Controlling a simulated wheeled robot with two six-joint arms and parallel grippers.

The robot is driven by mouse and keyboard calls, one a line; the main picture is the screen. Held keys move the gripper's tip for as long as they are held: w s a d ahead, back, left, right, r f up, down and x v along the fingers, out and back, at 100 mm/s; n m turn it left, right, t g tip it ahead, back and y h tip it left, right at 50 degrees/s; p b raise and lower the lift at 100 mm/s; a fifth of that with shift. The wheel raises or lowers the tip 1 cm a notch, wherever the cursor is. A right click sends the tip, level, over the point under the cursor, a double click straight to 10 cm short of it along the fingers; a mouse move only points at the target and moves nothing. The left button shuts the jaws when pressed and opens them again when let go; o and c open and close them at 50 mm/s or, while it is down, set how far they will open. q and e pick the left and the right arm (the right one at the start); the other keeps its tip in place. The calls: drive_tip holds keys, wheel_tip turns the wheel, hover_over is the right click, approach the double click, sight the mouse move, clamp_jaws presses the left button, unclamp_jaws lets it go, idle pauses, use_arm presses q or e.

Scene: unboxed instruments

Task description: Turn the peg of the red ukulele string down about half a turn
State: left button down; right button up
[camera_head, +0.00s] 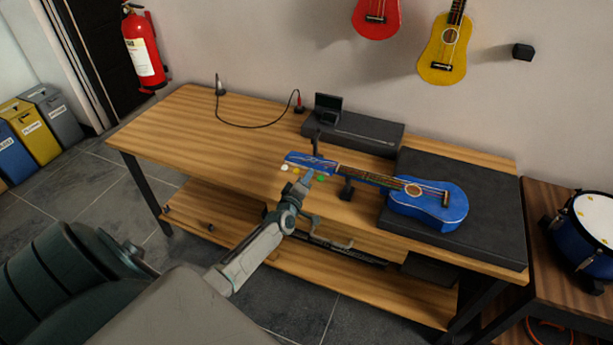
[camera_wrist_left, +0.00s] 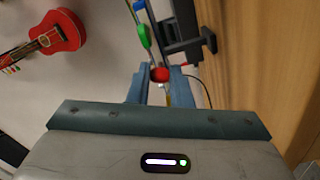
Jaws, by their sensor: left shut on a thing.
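The blue ukulele (camera_head: 445,203) lies on the dark mat, its neck pointing left over a small black rest. White (camera_head: 284,168), yellow (camera_head: 295,170) and green (camera_head: 321,177) pegs show along the front edge of its headstock (camera_head: 301,158). My left gripper (camera_head: 307,178) is at this edge and hides the red peg in the head view. In the left wrist view the red peg (camera_wrist_left: 160,74) sits between the fingers of my left gripper (camera_wrist_left: 160,84), which are shut on it. A green peg (camera_wrist_left: 143,35) shows beyond it. My right gripper is not in view.
The dark mat (camera_head: 478,246) covers the right of the wooden bench (camera_head: 165,125). A black case (camera_head: 355,131) with a small device stands behind the headstock. A cable (camera_head: 260,124) lies at the back. The bench's left part is mostly clear. Red and yellow ukuleles hang on the wall.

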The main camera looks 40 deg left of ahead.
use_arm(q)
drive_tip(key=m+p, duration=0.5)
drive_tip(key=m, duration=0.8)
drive_tip(key=shift+p, duration=0.4)
drive_tip(key=c, duration=1.6)
unclamp_jaws()
drive_tip(key=v, duration=1.1)
drive_tip(key=shift+a, duration=0.15)
